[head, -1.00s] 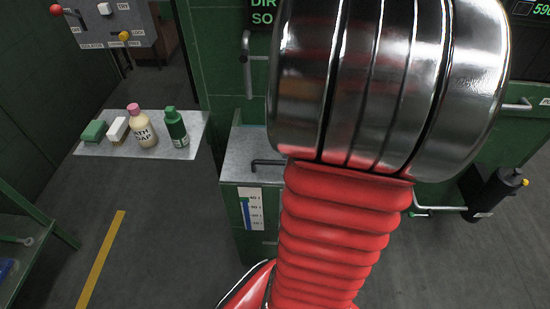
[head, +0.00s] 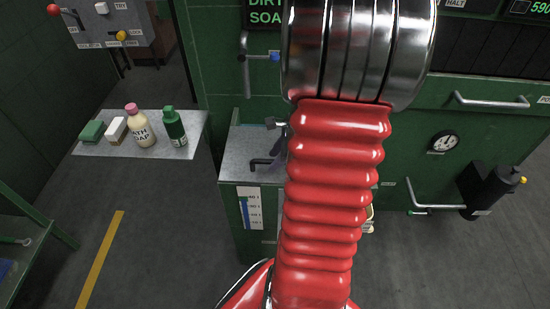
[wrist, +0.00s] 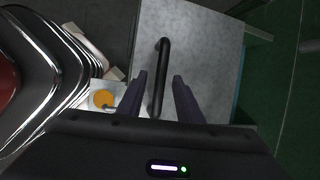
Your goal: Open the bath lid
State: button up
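The bath lid (head: 240,150) is a grey metal plate lying flat on a green cabinet in the head view. It fills the upper middle of the wrist view (wrist: 212,50). Its black bar handle (wrist: 164,48) runs up and down there, and its near end shows in the head view (head: 258,164). My gripper (wrist: 159,75) is open, with its two dark fingers apart. The handle lies between them in the picture, with a gap on both sides. I cannot tell how deep the fingers reach. My red arm hides the lid's right part in the head view.
A shelf (head: 92,148) with soap bottles and blocks stands left of the cabinet. A grey pipe (head: 245,65) with a blue lever rises behind the lid. A black cylinder (head: 490,190) is mounted at right. Open floor lies between shelf and cabinet.

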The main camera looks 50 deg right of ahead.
jog(key=shift+c, duration=0.2)
grip_shut()
